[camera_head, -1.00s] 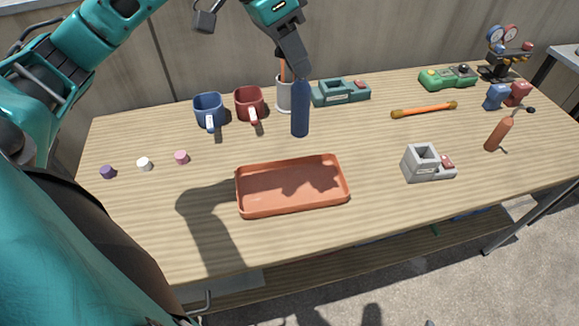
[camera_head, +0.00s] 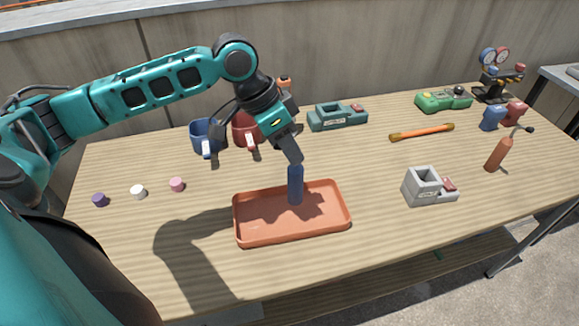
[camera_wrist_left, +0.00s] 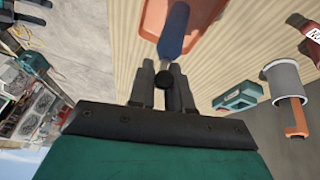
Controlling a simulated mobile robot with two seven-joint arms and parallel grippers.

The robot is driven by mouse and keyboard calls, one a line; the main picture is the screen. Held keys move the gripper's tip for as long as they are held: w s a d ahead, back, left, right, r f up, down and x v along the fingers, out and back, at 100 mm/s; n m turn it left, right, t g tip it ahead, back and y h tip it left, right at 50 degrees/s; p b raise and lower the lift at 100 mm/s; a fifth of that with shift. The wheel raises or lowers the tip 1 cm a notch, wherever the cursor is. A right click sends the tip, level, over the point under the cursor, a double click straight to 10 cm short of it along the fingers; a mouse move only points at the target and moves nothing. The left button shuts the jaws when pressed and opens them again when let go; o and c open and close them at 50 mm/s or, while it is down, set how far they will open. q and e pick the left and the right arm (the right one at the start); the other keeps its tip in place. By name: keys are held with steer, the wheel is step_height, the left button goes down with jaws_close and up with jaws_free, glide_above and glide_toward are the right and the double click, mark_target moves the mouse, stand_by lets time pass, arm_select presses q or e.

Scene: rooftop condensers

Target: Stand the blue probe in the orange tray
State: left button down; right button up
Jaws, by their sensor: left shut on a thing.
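The blue probe (camera_head: 295,187) is upright, held from above by my left gripper (camera_head: 294,163). Its lower end is over the right middle part of the orange tray (camera_head: 291,233), within the rim as seen in the head view. I cannot tell whether it touches the tray floor. In the left wrist view my left gripper (camera_wrist_left: 167,90) is shut on the blue probe (camera_wrist_left: 174,30), with part of the orange tray (camera_wrist_left: 205,14) beyond it. My right gripper is not in view.
A blue mug (camera_head: 204,134) and a red mug (camera_head: 245,130) stand behind the tray, partly behind my left arm. Small purple, white and pink caps lie left.

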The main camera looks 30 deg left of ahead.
mark_target(290, 167)
arm_select(q)
step_height(290, 167, down, 4)
steer(key=shift+b, duration=0.35)
steer(key=shift+f, duration=0.4)
steer(key=c, duration=1.1)
jaws_free()
steer(key=shift+o, duration=0.2)
steer(key=p+v, duration=0.1)
steer(key=v, duration=1.1)
